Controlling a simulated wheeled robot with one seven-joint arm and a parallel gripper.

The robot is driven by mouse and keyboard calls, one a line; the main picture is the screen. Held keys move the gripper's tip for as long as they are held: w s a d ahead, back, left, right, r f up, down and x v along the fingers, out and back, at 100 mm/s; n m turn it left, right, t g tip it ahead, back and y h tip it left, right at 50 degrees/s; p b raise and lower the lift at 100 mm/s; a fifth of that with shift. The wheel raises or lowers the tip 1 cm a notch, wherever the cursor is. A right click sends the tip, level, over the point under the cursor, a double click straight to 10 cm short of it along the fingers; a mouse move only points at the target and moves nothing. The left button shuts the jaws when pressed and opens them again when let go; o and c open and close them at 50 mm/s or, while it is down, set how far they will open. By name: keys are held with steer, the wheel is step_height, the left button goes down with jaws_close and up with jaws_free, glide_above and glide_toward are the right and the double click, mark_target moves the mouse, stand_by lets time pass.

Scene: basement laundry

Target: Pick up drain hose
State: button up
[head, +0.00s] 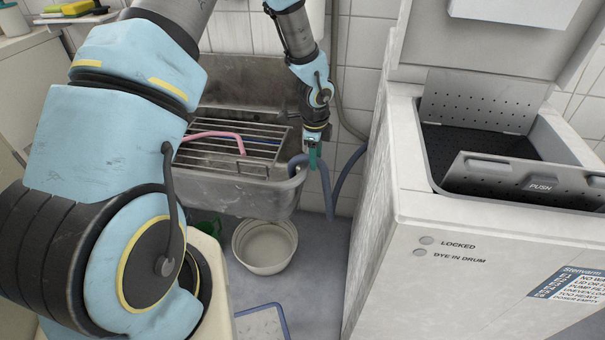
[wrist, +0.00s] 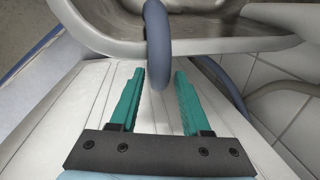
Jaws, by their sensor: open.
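The drain hose (head: 326,192) is a grey-blue tube hooked over the right front corner of the metal sink (head: 232,190). It hangs down outside the rim, and a further grey-blue stretch runs beside the washer. In the wrist view the hose (wrist: 158,40) arches over the sink rim and comes down between my fingers. My gripper (head: 315,155) is at the hose near the sink corner. Its two teal fingers are open in the wrist view (wrist: 160,76), one on each side of the hose, with a visible gap on both sides.
A top-loading washer (head: 430,210) with its lid up stands close on the right. A rack (head: 225,158) with a pink bent tube (head: 212,135) lies across the sink. A white bucket (head: 265,262) stands on the floor below. Tiled wall is close behind.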

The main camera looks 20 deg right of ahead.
steer(key=f, duration=0.5)
steer(key=shift+w+d, duration=0.15)
steer(key=shift+w, duration=0.15)
steer(key=shift+c, duration=0.3)
jaws_close()
